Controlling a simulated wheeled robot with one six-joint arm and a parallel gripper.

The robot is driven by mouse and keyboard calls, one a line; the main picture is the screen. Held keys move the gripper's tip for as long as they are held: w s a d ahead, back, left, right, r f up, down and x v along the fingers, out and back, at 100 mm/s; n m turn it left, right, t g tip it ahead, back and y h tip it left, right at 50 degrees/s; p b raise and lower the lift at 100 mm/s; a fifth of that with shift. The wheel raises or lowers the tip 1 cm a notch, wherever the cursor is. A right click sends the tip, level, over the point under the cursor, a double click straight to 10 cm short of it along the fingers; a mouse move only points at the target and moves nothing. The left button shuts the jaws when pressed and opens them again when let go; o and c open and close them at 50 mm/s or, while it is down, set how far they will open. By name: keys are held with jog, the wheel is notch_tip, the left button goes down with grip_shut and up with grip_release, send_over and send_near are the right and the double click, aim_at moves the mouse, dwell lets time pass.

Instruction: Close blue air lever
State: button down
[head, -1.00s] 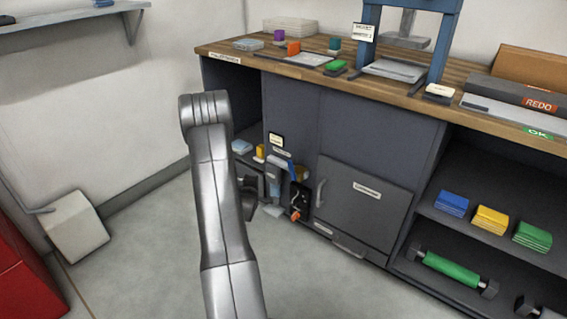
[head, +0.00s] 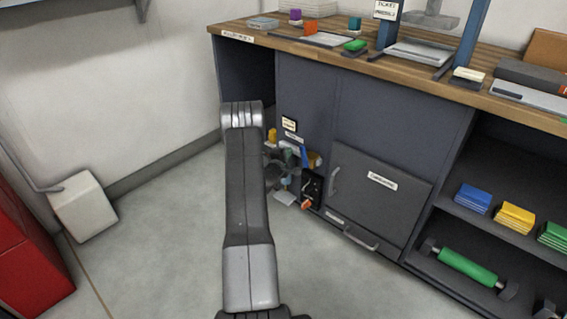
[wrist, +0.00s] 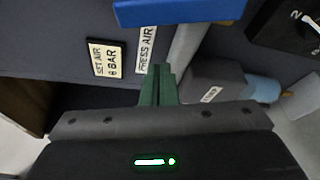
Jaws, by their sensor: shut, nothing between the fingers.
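The blue air lever (wrist: 180,10) shows as a flat blue bar at the top edge of the wrist view. In the head view the lever (head: 304,156) is a small blue strip on the cabinet front, left of the grey door. My gripper (wrist: 160,72) is shut, its green fingers together and empty. The fingertips appear below the lever in the wrist view, with a gap between them. In the head view my arm hides part of the air fittings and most of the gripper.
Signs reading "SET AIR 6 BAR" (wrist: 108,58) and "PRESS AIR" (wrist: 146,48) are beside the lever. A grey fitting (wrist: 215,80) is right of my fingers, and a black box marked 2 (wrist: 285,28) is farther right. Open floor (head: 165,235) lies left of my arm.

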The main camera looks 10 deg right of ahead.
aim_at(305, 156)
jog(key=shift+s+d+r+b, duration=0.3)
jog(key=shift+s+d, duration=0.3)
jog(key=shift+s, duration=0.15)
jog(key=shift+s+d+r+b, duration=0.15)
jog(key=shift+s+d+r, duration=0.15)
jog(key=shift+s+d, duration=0.35)
jog(key=shift+s+a, duration=0.1)
jog(key=shift+s+d+r+p, duration=0.35)
jog(key=shift+s+d, duration=0.05)
jog(key=shift+s, duration=0.1)
